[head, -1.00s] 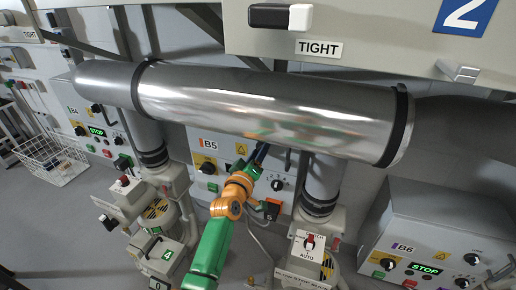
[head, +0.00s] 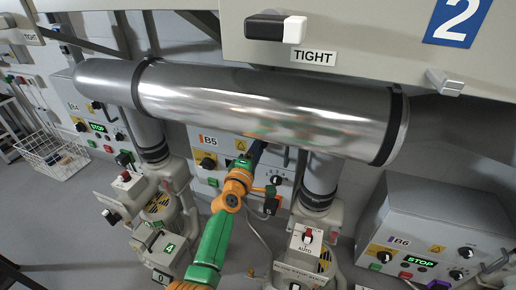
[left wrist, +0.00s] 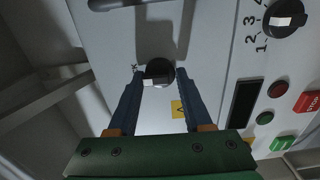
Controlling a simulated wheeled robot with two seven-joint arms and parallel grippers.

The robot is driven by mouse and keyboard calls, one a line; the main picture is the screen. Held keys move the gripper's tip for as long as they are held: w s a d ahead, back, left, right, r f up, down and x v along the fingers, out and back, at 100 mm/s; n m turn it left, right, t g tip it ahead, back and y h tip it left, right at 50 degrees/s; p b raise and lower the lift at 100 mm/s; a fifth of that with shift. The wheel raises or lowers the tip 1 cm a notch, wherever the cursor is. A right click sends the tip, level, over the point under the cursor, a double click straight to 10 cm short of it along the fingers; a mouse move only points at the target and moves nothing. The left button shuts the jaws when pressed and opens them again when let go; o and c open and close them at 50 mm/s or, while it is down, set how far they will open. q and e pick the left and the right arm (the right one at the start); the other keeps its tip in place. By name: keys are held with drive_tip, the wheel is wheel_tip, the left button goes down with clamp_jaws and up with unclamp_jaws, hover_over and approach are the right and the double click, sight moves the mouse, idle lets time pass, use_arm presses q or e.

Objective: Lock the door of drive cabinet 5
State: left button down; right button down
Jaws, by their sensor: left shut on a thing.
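Drive cabinet 5 is the light grey box labelled B5 (head: 208,141), behind the shiny horizontal pipe in the head view. My left gripper (head: 258,150) reaches its front from below, with its fingertips partly hidden by the pipe. In the left wrist view, the fingers of my left gripper (left wrist: 159,78) are on both sides of a round black knob (left wrist: 158,68) with a white mark on the cabinet's face. The gripper is shut on this knob. Small lettering beside the knob is partly hidden and cannot be read. My right gripper is not in view.
In the left wrist view, a numbered selector knob (left wrist: 286,18), a dark display (left wrist: 244,103) and red and green buttons are to the right. The shiny pipe (head: 270,110) hangs in front of the cabinet. Cabinet B6 (head: 440,225) is at right and B4 (head: 72,107) at left.

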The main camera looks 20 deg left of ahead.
use_arm(q)
drive_tip(key=shift+w+a+r, duration=0.1)
drive_tip(key=shift+r, duration=0.4)
drive_tip(key=c, duration=0.5)
unclamp_jaws()
drive_tip(key=shift+f, duration=0.2)
drive_tip(key=s+p, duration=0.2)
drive_tip(key=s, duration=0.5)
drive_tip(key=shift+s, duration=0.15)
